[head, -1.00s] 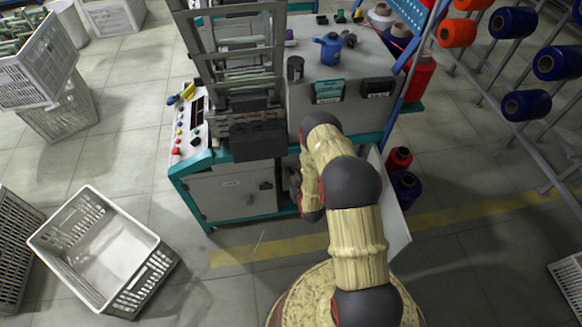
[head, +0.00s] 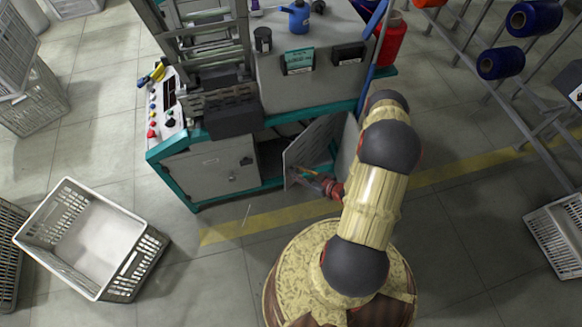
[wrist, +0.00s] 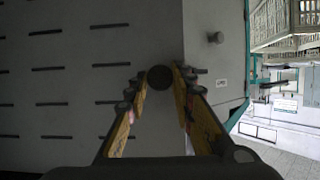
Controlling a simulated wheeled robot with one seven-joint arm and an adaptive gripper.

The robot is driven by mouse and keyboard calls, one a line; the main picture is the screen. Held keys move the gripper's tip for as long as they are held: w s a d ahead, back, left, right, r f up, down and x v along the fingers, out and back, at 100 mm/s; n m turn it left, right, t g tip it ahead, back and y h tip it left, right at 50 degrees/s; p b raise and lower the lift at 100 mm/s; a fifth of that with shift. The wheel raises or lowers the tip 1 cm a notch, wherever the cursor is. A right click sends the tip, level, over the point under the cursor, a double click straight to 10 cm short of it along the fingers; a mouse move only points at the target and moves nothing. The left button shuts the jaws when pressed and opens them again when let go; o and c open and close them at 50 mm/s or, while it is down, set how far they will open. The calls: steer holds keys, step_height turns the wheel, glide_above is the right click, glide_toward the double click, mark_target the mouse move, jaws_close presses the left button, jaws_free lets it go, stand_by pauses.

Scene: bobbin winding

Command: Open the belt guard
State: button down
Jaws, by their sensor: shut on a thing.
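The belt guard (head: 312,142) is a grey slotted panel on the right part of the machine's front. It stands swung out at an angle, with a dark opening beside it. In the wrist view its slotted face (wrist: 75,75) fills the left side. My gripper (head: 308,170) is at the guard's outer face, low down and partly hidden by my arm. In the wrist view my gripper (wrist: 160,88) has its yellow fingers shut on a dark round knob (wrist: 160,77) near the guard's edge.
A grey cabinet door (head: 212,168) with its own knob (wrist: 215,37) is beside the guard. A pale panel (head: 349,145) stands between guard and arm. A white crate (head: 60,262) lies on the floor at left.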

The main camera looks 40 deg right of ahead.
steer(key=shift+s+d+n+y, duration=0.15)
steer(key=shift+s+d, duration=0.05)
steer(key=shift+s, duration=0.25)
steer(key=shift+s+d+n+y, duration=0.15)
steer(key=shift+s+d, duration=0.05)
steer(key=shift+s, duration=0.25)
steer(key=c, duration=1.5)
jaws_free()
steer(key=shift+r, duration=0.1)
step_height(320, 180, up, 10)
steer(key=shift+c, duration=0.6)
